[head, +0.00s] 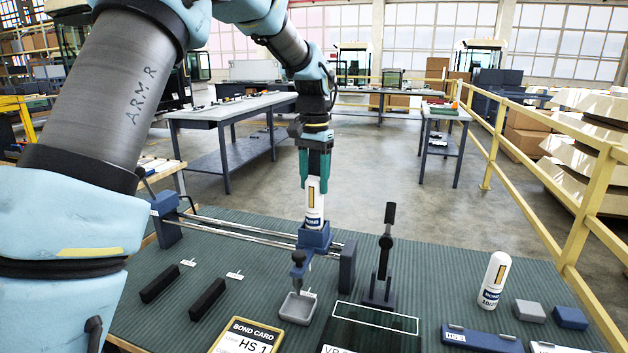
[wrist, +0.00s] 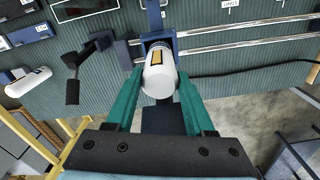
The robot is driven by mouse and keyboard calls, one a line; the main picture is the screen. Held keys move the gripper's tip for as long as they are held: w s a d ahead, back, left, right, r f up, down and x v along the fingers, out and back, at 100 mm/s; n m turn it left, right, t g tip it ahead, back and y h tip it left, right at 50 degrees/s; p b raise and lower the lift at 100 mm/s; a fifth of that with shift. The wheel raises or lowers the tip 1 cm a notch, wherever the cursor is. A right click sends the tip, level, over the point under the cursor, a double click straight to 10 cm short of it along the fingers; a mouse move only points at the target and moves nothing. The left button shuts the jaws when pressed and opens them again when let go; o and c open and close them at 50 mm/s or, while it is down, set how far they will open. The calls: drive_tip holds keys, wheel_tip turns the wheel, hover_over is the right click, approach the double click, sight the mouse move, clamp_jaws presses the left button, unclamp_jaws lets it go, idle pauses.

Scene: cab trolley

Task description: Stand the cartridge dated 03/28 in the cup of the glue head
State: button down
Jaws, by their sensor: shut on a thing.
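My gripper (head: 314,172) is shut on a white cartridge (head: 314,204) with a yellow strip. The cartridge is upright, and the wrist view shows its white top (wrist: 159,80) between the green fingers. Its lower end meets the blue glue head (head: 314,236) on the rails and seems to be inside the cup; whether it rests on the bottom is hidden. The held cartridge's date cannot be read here. A second white cartridge (head: 494,280) stands on the mat at the right, its printed date starting with 10; it also shows in the wrist view (wrist: 28,82).
A black clamp-like stand (head: 384,260) is just right of the glue head. A grey tray (head: 297,307) lies in front of it. The bond card (head: 247,337), dark blocks and grey and blue blocks (head: 529,311) lie on the green mat. A yellow railing runs along the right.

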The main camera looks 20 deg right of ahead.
drive_tip(key=shift+f+b, duration=0.4)
drive_tip(key=shift+f, duration=0.45)
idle(0.6)
drive_tip(key=shift+c, duration=0.9)
unclamp_jaws()
wheel_tip(320, 180, up, 11)
drive_tip(key=shift+f+b, duration=0.1)
drive_tip(key=shift+b, duration=1)
wheel_tip(320, 180, up, 8)
drive_tip(key=p, duration=0.7)
drive_tip(key=shift+p, duration=0.4)
